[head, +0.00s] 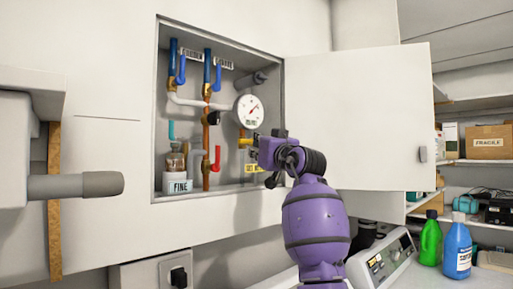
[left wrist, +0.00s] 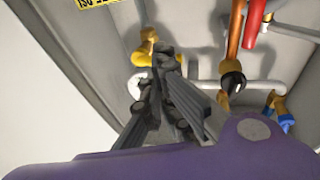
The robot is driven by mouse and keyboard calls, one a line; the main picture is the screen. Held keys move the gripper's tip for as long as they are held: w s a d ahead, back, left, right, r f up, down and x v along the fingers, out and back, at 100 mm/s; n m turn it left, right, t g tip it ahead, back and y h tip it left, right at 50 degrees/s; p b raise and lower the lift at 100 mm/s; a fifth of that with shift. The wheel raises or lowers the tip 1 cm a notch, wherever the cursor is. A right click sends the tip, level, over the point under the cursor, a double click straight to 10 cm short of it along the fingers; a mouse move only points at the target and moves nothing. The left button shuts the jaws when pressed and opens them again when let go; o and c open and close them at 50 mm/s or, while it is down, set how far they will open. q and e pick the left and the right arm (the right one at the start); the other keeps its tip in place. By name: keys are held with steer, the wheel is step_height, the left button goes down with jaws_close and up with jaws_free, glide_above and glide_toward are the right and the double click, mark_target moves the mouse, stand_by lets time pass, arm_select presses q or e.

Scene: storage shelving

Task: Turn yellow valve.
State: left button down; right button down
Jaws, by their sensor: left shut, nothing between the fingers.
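In the left wrist view the yellow valve (left wrist: 143,57) is just beyond my fingertips. My left gripper (head: 259,143), on the purple arm, reaches into the cabinet from the right side of the valve and hides part of it. In the left wrist view the left gripper's (left wrist: 167,68) dark fingers are shut together with nothing between them. The tips are close to the valve; I cannot tell whether they touch. My right gripper is not in view.
The cabinet door (head: 365,120) stands open to the right. Blue valves (head: 181,69), a white gauge (head: 249,111), a red valve (head: 216,158) and a bottle (head: 175,162) crowd the cabinet. Green (head: 430,240) and blue (head: 457,248) bottles stand at lower right.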

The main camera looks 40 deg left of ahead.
arm_select(q)
steer(key=d, duration=0.1)
steer(key=d+f, duration=0.1)
steer(key=d, duration=0.1)
steer(key=shift+f, duration=0.2)
stand_by(0.3)
stand_by(0.4)
